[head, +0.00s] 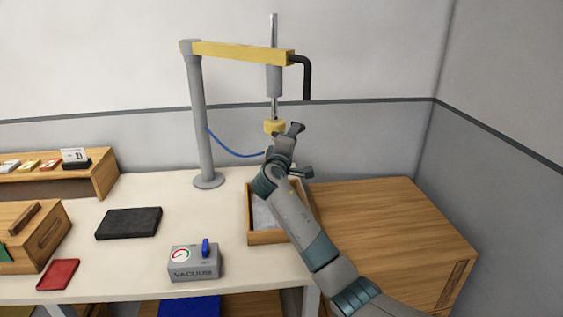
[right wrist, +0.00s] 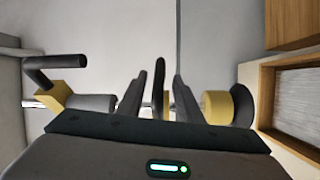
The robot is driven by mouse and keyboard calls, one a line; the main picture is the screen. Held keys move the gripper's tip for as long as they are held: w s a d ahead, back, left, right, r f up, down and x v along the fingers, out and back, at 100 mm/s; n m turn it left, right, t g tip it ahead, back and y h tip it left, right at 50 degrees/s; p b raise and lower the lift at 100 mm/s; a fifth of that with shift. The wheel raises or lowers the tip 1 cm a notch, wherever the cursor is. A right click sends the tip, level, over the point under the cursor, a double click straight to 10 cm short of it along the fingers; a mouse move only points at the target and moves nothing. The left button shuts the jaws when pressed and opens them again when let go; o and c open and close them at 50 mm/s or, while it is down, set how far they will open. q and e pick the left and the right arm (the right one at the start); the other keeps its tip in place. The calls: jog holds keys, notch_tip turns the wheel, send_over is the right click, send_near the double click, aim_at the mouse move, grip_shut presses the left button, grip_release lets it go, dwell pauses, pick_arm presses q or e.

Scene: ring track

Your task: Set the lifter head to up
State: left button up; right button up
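The lifter hangs from a yellow beam (head: 240,52) on a grey post, with a grey cylinder (head: 274,80) and a thin rod below it. A yellow block (head: 274,126) of the lifter head shows above my right gripper, which hides what is lower. In the right wrist view the lifter lies sideways, with a yellow part (right wrist: 216,105) and black cup (right wrist: 242,105) at its right end. My right gripper (right wrist: 157,85) is open, its dark fingers on either side of a thin black plate (right wrist: 159,80), with gaps visible. My left gripper is not in view.
A wooden tray (head: 263,238) stands below the lifter, partly behind my right arm. A grey vacuum box (head: 194,263) with a blue lever, a dark pad (head: 129,223) and a red card (head: 59,274) are on the white table. A wooden cabinet (head: 400,225) stands at right.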

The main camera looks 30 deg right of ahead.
jog(key=r+b+v, duration=0.1)
jog(key=b+v, duration=0.3)
jog(key=v, duration=1)
jog(key=shift+f, duration=0.45)
jog(key=shift+s+a+f, duration=0.1)
